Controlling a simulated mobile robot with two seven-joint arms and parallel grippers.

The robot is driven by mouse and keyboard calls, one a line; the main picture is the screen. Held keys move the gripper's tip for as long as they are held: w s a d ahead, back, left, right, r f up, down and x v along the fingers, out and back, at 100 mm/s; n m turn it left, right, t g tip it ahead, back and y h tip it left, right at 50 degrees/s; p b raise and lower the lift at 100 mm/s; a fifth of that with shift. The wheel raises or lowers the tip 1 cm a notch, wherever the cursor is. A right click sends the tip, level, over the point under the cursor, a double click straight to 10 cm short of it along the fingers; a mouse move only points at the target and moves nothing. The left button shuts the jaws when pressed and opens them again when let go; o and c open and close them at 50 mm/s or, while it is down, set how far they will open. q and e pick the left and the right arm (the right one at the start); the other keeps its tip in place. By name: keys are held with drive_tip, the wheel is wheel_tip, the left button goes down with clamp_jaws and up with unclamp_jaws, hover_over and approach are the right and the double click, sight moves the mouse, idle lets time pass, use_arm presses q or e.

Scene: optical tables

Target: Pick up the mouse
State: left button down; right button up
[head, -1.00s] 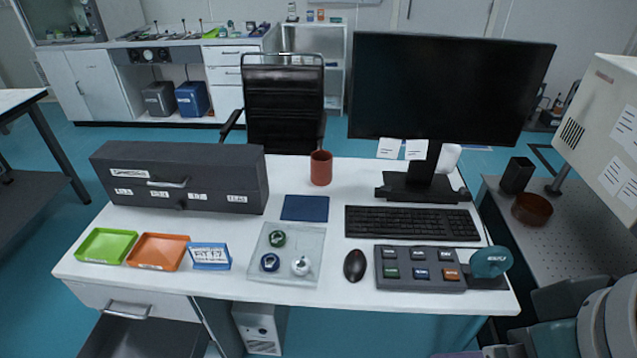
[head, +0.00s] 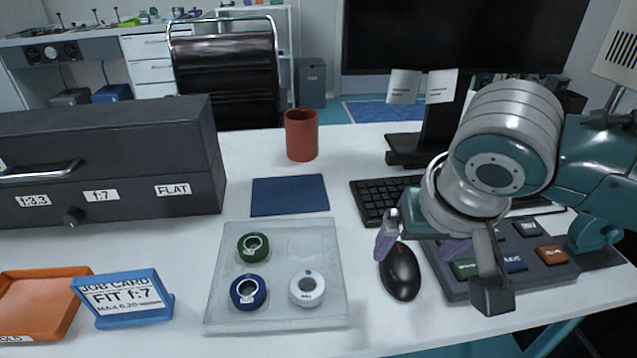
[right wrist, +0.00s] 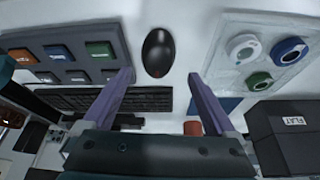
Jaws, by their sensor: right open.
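The black mouse (head: 400,272) lies on the white desk, between the clear tray of rings and the button panel. It also shows in the right wrist view (right wrist: 158,54), upper middle, ahead of the gap between my fingers. My right gripper (head: 436,262) is above the desk at the mouse, partly over the button panel. Its purple fingers (right wrist: 160,84) are spread apart with nothing between them. I cannot tell from the head view how high the fingers are above the mouse. My left gripper is not in view.
The button panel (head: 547,277) is right of the mouse. The clear tray (head: 221,290) with green, blue and white rings is left. The keyboard (head: 368,205) and monitor (head: 470,30) stand behind. A red-brown cup (head: 301,135) and blue mat (head: 289,195) are further back left.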

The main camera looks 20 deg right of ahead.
sight(404, 264)
drive_tip(key=shift+x, duration=1.1)
drive_tip(key=b+x, duration=0.3)
drive_tip(key=x, duration=0.2)
drive_tip(key=shift+d+f, duration=0.15)
drive_tip(key=shift+c, duration=0.2)
drive_tip(key=c, duration=1.2)
drive_tip(key=shift+o, duration=0.2)
